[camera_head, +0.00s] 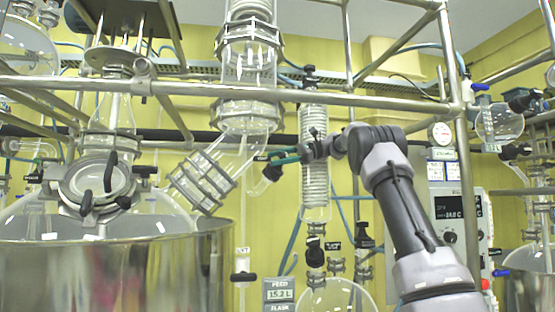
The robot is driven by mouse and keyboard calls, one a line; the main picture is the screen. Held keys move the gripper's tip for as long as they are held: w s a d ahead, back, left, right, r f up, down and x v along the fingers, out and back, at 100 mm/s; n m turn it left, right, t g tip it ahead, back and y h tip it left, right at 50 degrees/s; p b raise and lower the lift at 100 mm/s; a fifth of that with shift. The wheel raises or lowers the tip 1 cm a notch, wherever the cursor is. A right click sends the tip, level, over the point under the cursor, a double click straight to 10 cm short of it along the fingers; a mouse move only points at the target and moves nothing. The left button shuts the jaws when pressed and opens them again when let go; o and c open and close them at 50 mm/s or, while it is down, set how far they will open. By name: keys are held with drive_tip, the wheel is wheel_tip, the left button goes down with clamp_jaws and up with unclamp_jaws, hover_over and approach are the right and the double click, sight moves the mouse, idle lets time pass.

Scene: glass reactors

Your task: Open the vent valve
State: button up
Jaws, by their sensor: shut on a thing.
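The vent valve (272,173) is a small black handle with a dark label beside it. It sits at the right of the slanted glass branch in the middle of the head camera view. My gripper (284,157), with teal fingers, reaches in from the right and is shut on the valve's handle. The fingers hide part of the handle, so its exact angle is hard to tell.
A metal rail (330,101) crosses just above my arm. A coiled glass condenser (314,190) stands close behind the gripper. A large steel vessel (110,275) with a glass lid is at left. A control box (450,215) is at right.

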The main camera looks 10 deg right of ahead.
idle(0.4)
drive_tip(key=o, duration=1.4)
